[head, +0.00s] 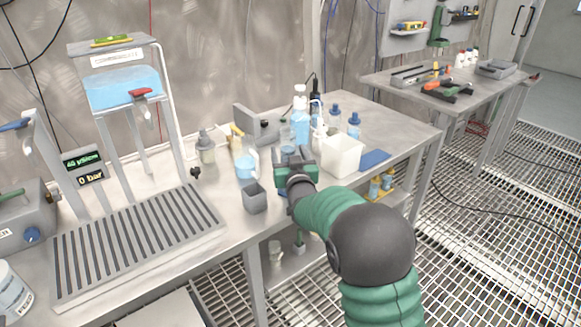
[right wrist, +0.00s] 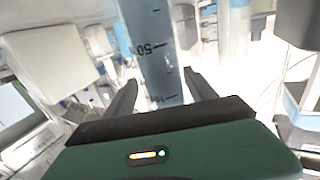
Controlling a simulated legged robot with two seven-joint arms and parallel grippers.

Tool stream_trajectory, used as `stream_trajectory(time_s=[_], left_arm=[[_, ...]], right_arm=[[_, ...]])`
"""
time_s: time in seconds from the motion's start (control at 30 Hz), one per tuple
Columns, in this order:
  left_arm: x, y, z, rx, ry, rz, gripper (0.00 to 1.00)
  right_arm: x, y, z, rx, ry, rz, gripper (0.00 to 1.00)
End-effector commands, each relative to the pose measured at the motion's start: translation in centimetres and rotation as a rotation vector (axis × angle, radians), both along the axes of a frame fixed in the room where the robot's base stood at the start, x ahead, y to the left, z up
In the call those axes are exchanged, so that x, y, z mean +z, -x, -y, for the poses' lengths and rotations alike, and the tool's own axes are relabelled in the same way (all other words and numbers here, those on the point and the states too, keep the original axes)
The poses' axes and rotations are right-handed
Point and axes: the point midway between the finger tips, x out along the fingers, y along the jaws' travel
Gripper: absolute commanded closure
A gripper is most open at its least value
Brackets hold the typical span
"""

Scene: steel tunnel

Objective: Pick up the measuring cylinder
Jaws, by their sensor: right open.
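The measuring cylinder (right wrist: 152,45) is a clear, blue-tinted tube with dark graduation marks. In the right wrist view it stands between the two dark fingers of my right gripper (right wrist: 163,88), which are apart with gaps on both sides. In the head view my right gripper (head: 296,156) is over the near part of the workbench, with the cylinder (head: 288,141) just beyond it, partly hidden by the gripper. The cylinder's base is hidden. My left gripper is not in view.
A white square container (head: 342,155) stands close right of the gripper, and a grey cup (head: 255,198) and blue-filled jug (head: 245,166) to its left. Bottles (head: 300,120) stand behind. A slatted drain tray (head: 140,240) lies left.

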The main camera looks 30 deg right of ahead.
Motion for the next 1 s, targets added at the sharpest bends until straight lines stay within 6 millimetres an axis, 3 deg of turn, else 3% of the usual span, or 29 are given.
stream_trajectory(time_s=[0.07,0.5,0.8,1.0], left_arm=[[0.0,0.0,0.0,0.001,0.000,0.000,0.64],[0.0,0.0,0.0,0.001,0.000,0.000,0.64],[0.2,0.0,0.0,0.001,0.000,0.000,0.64],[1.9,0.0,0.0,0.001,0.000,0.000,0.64]], right_arm=[[0.1,0.0,-0.2,0.002,0.001,0.001,0.43],[-0.1,0.0,0.1,0.001,-0.002,-0.001,1.00],[0.2,0.0,0.0,0.001,-0.002,-0.002,1.00],[4.8,0.0,0.0,0.002,0.000,0.004,1.00]])
